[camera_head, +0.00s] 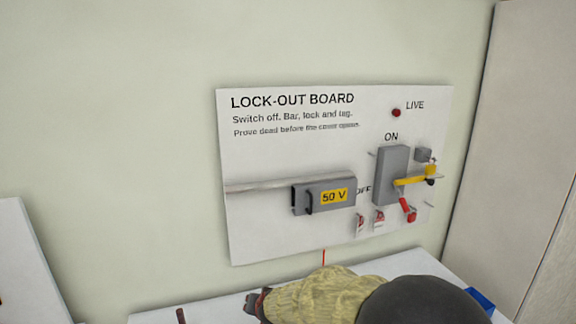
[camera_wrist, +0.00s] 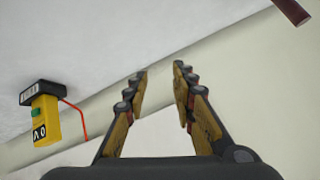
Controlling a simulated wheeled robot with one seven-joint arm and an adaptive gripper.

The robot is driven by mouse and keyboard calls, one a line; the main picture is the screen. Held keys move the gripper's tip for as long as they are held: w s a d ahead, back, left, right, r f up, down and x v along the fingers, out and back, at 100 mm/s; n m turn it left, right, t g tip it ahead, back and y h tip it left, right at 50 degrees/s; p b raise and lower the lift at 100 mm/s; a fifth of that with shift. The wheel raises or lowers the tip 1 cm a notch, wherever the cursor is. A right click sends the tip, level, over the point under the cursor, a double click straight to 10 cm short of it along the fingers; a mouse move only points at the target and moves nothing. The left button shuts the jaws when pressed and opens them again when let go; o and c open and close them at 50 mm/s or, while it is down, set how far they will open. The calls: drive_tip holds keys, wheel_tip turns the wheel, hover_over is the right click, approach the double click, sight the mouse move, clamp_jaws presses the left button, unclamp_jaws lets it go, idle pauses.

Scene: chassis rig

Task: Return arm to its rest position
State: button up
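My arm reaches in from the bottom of the head view, with a tan sleeve-like link and a dark rounded joint. My gripper (camera_head: 256,303) is partly cut off there, low over the white worktop (camera_head: 225,308). In the wrist view my gripper (camera_wrist: 160,85) has its two fingers apart, with nothing between them. The lock-out board (camera_head: 290,165) is on the wall beyond the arm, and the gripper is clear of it.
The board carries a grey switch box (camera_head: 391,172), a yellow bar (camera_head: 418,180), red padlock-like part (camera_head: 408,210), tags and a grey 50 V box (camera_head: 322,195). A yellow tester (camera_wrist: 45,120) with red lead and a dark red rod (camera_wrist: 292,10) lie near the gripper.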

drive_tip(key=s+d+r+n+g, duration=0.1)
drive_tip(key=s+d+r+g, duration=0.15)
drive_tip(key=s, duration=0.45)
drive_tip(key=s+d+r+n+g, duration=0.15)
drive_tip(key=s+d, duration=0.25)
drive_tip(key=s, duration=0.4)
drive_tip(key=s+d+r+h, duration=0.1)
drive_tip(key=s+d+r, duration=0.3)
drive_tip(key=s+d, duration=0.3)
drive_tip(key=s+d+r+m+h, duration=0.1)
drive_tip(key=s+d+r, duration=0.2)
drive_tip(key=s+d, duration=0.4)
drive_tip(key=s+d+r+t+h, duration=0.1)
drive_tip(key=s+d+r, duration=0.3)
drive_tip(key=s+d, duration=0.3)
drive_tip(key=shift+s+d+r, duration=0.2)
drive_tip(key=shift+d+r, duration=0.15)
drive_tip(key=shift+d, duration=0.1)
